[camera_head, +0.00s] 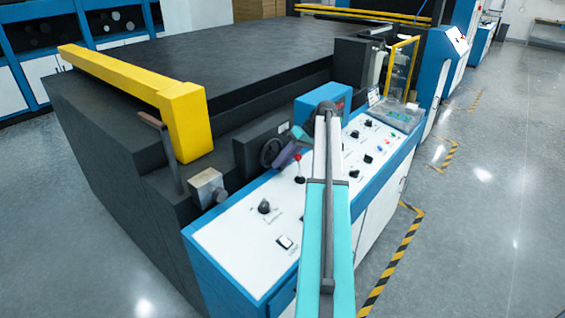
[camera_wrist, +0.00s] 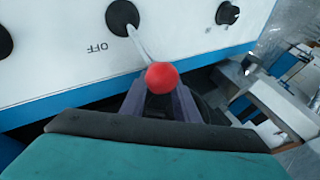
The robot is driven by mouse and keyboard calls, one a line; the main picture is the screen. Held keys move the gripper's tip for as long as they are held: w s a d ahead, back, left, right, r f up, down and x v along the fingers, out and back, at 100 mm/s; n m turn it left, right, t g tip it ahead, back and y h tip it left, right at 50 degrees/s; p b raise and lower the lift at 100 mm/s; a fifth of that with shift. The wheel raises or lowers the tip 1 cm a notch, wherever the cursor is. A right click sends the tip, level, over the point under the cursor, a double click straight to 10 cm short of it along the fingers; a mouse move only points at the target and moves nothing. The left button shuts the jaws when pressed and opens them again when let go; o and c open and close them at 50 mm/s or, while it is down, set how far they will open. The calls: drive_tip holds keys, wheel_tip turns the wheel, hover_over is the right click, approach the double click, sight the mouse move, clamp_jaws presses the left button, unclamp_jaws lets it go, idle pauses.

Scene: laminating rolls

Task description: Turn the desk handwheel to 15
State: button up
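The desk handwheel (camera_head: 271,152) is a small black wheel on the face of a dark box beside the control desk. My gripper (camera_head: 284,156), with purple-grey fingers, is close to the right of the wheel in the head view; I cannot tell whether it touches. A dark round edge right of the fingers may be the wheel. No scale or number on the wheel is readable.
The red-knobbed lever (camera_head: 299,168) stands up from the white desk panel (camera_head: 235,242), very near my gripper. Black rotary knobs (camera_head: 264,206) and a blue box (camera_head: 316,102) are around it. A grey block (camera_head: 207,187) sits at the left. The floor at right is open.

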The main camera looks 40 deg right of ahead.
drive_tip(key=shift+d+r, duration=0.1)
idle(0.3)
drive_tip(key=shift+b+v, duration=0.4)
drive_tip(key=shift+v, duration=0.5)
drive_tip(key=p+v, duration=0.2)
drive_tip(key=v, duration=0.9)
drive_tip(key=shift+d+r, duration=0.15)
drive_tip(key=shift+r, duration=0.2)
drive_tip(key=shift+s+f, duration=0.1)
drive_tip(key=shift+s, duration=0.2)
